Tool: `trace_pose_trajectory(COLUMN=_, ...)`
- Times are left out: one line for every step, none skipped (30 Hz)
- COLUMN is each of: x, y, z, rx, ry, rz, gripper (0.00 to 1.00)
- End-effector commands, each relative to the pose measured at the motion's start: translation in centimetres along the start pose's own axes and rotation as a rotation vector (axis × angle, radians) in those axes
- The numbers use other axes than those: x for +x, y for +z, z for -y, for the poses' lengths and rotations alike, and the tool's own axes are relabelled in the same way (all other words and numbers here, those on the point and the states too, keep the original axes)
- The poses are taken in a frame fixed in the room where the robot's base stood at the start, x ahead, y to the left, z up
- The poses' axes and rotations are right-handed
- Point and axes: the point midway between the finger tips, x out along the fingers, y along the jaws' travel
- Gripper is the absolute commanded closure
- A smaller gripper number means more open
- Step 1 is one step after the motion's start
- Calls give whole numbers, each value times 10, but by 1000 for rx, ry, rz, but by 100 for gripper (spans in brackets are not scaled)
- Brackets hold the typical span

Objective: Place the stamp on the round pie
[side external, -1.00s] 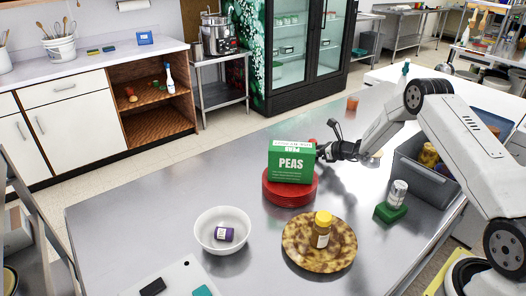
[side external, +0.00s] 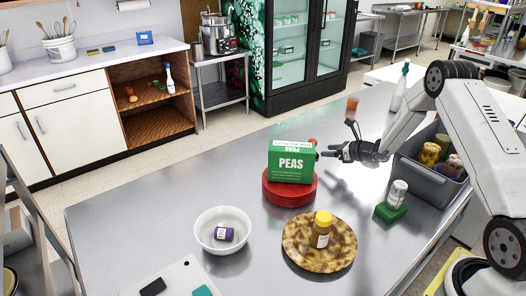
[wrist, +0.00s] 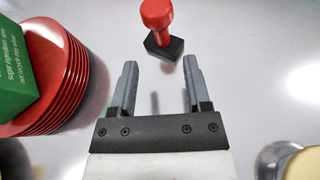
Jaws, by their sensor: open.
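The stamp (wrist: 160,28) has a red knob handle and a dark square base. In the wrist view it lies ahead of my open gripper (wrist: 160,78), beyond the fingertips and roughly in line with the gap, which is empty. In the side view a bit of red (side external: 312,141) behind the peas box looks like its handle; the rest is hidden. My gripper (side external: 325,153) is there just right of the box. A brown mottled round disc (side external: 300,262), perhaps the round pie, lies at the front of the table with a yellow-capped jar (side external: 321,231) on it.
The green peas box (side external: 290,163) stands on stacked red plates (side external: 288,194), close left of my gripper. A can (side external: 397,192) on a green block, a grey bin (side external: 430,182) and a white bottle (side external: 400,88) are to the right. A white bowl (side external: 222,245) is front left.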

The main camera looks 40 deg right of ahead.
Motion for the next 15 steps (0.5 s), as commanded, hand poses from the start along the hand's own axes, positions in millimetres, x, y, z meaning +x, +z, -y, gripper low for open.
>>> trace_pose_trajectory(x=0, y=0, z=0, rx=0, ry=0, rz=0, gripper=38)
trace_pose_trajectory(x=0, y=0, z=0, rx=0, ry=0, rz=0, gripper=38)
trace_pose_trajectory(x=0, y=0, z=0, rx=0, ry=0, rz=0, gripper=38)
trace_pose_trajectory(x=0, y=0, z=0, rx=0, ry=0, rz=0, gripper=38)
trace_pose_trajectory(x=0, y=0, z=0, rx=0, ry=0, rz=0, gripper=38)
trace_pose_trajectory(x=0, y=0, z=0, rx=0, ry=0, rz=0, gripper=38)
trace_pose_trajectory(x=0, y=0, z=0, rx=0, ry=0, rz=0, gripper=38)
trace_pose_trajectory(x=0, y=0, z=0, rx=0, ry=0, rz=0, gripper=32)
trace_pose_trajectory(x=0, y=0, z=0, rx=0, ry=0, rz=0, gripper=19)
trace_pose_trajectory(x=0, y=0, z=0, rx=0, ry=0, rz=0, gripper=12)
trace_pose_trajectory(x=0, y=0, z=0, rx=0, ry=0, rz=0, gripper=12)
trace_pose_trajectory(x=0, y=0, z=0, rx=0, ry=0, rz=0, gripper=12)
trace_pose_trajectory(x=0, y=0, z=0, rx=0, ry=0, rz=0, gripper=12)
trace_pose_trajectory(x=0, y=0, z=0, rx=0, ry=0, rz=0, gripper=12)
trace_pose_trajectory(x=0, y=0, z=0, rx=0, ry=0, rz=0, gripper=12)
